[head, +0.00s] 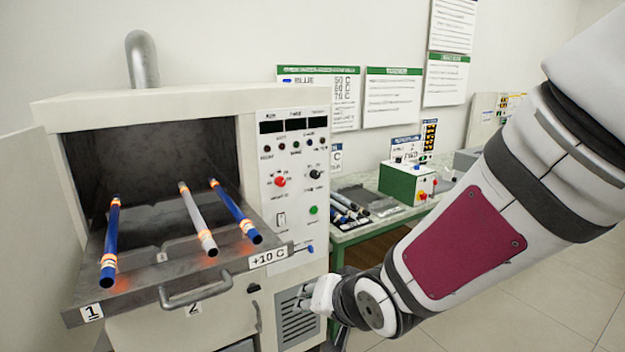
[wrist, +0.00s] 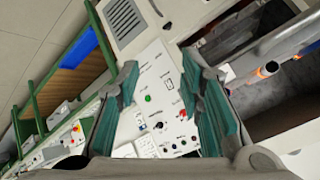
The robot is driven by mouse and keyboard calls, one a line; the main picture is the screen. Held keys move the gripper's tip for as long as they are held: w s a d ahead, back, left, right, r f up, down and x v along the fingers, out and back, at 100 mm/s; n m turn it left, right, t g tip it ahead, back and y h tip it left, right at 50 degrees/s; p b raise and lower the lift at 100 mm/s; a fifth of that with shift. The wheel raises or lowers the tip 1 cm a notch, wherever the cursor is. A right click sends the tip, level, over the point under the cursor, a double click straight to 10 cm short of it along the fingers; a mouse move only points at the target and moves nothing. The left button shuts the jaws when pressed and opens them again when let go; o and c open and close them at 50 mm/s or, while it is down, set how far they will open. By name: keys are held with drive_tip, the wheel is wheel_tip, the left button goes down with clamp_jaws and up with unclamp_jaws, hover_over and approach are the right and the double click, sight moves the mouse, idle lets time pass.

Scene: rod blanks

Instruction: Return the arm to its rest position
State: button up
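My arm extends from the upper right in the head view, with my gripper (head: 317,298) low in front of the furnace's lower right side. In the wrist view my gripper (wrist: 160,65) has its two teal-padded fingers apart. Nothing is between them; the control panel (wrist: 158,100) shows behind. A blue rod (head: 111,240), a grey-white rod (head: 197,218) and a second blue rod (head: 235,210) lie apart on the furnace's pulled-out tray (head: 150,283), each with glowing orange bands. My gripper is right of and below the tray, touching no rod.
The furnace (head: 180,98) stands open with its tray handle (head: 195,293) sticking out. Open floor (head: 540,300) lies at the right.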

drive_tip(key=s+d+r+h, duration=0.2)
drive_tip(key=s+d+r, duration=0.15)
drive_tip(key=d, duration=0.25)
drive_tip(key=s+d+r+h, duration=0.2)
drive_tip(key=s+d+r, duration=0.15)
drive_tip(key=d, duration=0.25)
drive_tip(key=s+d+r+n+g, duration=0.1)
drive_tip(key=s+d+r, duration=0.1)
drive_tip(key=s, duration=0.4)
drive_tip(key=s+d+r+g, duration=0.1)
drive_tip(key=s+d+r, duration=0.2)
drive_tip(key=s, duration=0.3)
drive_tip(key=shift+s+d+r+n+g, duration=0.15)
drive_tip(key=shift+d+n+g, duration=0.25)
drive_tip(key=shift+d, duration=0.25)
